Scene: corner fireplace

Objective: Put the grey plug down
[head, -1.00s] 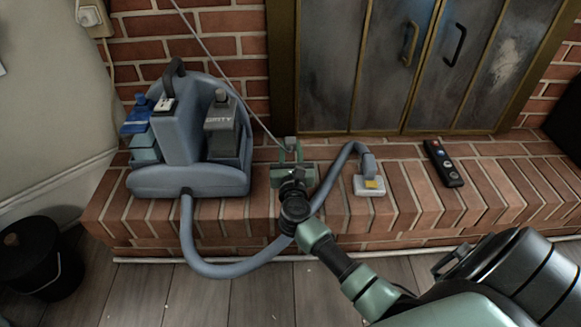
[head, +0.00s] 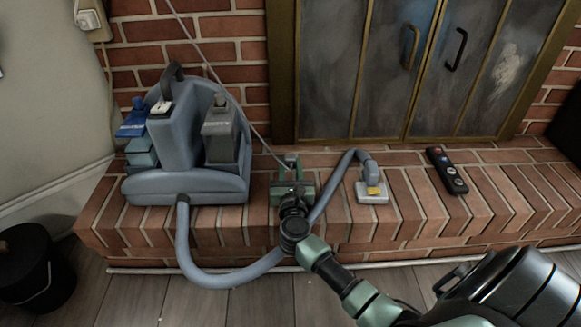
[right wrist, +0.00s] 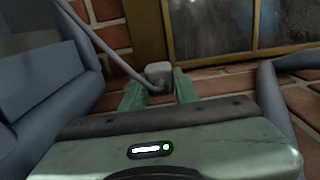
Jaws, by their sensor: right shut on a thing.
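My right gripper (head: 290,160) is over the brick hearth, right of the blue-grey carpet cleaner (head: 185,140) and close to its hose. In the right wrist view its two green fingers (right wrist: 158,84) are shut on the small grey plug (right wrist: 158,73). A thin grey cord (right wrist: 100,42) runs from the plug up to the left, and it also shows in the head view (head: 222,88). The plug is low over the bricks; I cannot tell whether it touches them. In the head view the gripper mostly hides the plug. My left gripper is not in view.
The hose (head: 240,276) loops in front of the hearth to a nozzle (head: 371,190) on the bricks (head: 425,205). A black remote (head: 447,170) lies farther right. Fireplace doors (head: 400,70) stand behind. A black bucket (head: 35,270) is at lower left, a wall socket (head: 88,20) at upper left.

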